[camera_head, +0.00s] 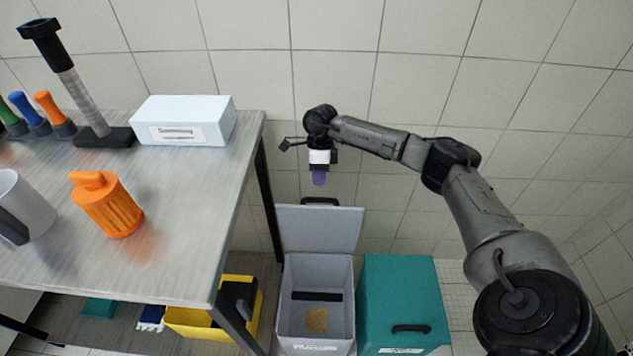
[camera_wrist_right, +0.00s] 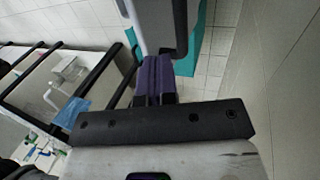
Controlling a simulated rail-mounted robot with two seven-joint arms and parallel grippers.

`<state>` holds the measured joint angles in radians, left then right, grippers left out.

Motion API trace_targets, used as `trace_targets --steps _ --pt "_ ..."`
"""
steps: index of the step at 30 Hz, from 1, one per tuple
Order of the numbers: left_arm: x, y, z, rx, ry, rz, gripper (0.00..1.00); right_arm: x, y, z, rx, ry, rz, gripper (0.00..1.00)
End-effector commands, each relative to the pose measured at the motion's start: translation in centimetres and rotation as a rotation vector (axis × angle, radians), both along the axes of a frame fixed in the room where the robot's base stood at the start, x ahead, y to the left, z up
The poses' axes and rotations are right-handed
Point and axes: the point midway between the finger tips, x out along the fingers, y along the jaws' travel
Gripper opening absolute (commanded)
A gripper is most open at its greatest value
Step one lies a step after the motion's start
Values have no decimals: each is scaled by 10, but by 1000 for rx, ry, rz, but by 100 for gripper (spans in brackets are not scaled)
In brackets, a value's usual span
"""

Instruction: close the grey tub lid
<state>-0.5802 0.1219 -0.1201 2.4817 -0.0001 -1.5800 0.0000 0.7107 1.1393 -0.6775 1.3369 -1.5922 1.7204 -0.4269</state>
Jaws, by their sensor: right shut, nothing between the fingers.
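The grey tub (camera_head: 287,318) stands on the floor right of the table, open at the top. Its grey lid (camera_head: 320,230) is tilted up at the back of the tub, with a black handle (camera_head: 320,200) on its upper edge. A round tan thing shows inside the tub. My right gripper (camera_head: 319,180) points down just above the handle, its purple fingers shut and empty. In the right wrist view the purple fingers (camera_wrist_right: 155,78) are together close to a pale grey panel, seemingly the lid (camera_wrist_right: 150,22); contact cannot be told. My left gripper is not in view.
A teal tub (camera_head: 400,290), shut, stands close on the right of the grey one. A yellow bin (camera_head: 200,322) sits under the table (camera_head: 200,220) at left. The tiled wall (camera_head: 330,90) is close behind.

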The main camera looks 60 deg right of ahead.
Motion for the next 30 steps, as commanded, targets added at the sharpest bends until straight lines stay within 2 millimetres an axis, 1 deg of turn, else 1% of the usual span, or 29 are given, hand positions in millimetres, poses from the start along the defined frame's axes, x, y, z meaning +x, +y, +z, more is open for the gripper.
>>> trace_targets --steps 1,3,9,12,18,30 --pt "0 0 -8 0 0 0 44 -2 3 -13 1 2 2 0" --pt "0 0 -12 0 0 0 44 -4 6 -24 1 2 2 0" --pt "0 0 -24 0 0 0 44 -8 15 -50 2 1 0 0" --pt "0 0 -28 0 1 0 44 -9 18 -58 1 0 0 0" --pt "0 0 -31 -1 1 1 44 -11 22 -67 2 0 1 0" --pt "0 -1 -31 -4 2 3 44 -11 23 -68 1 -1 1 0"
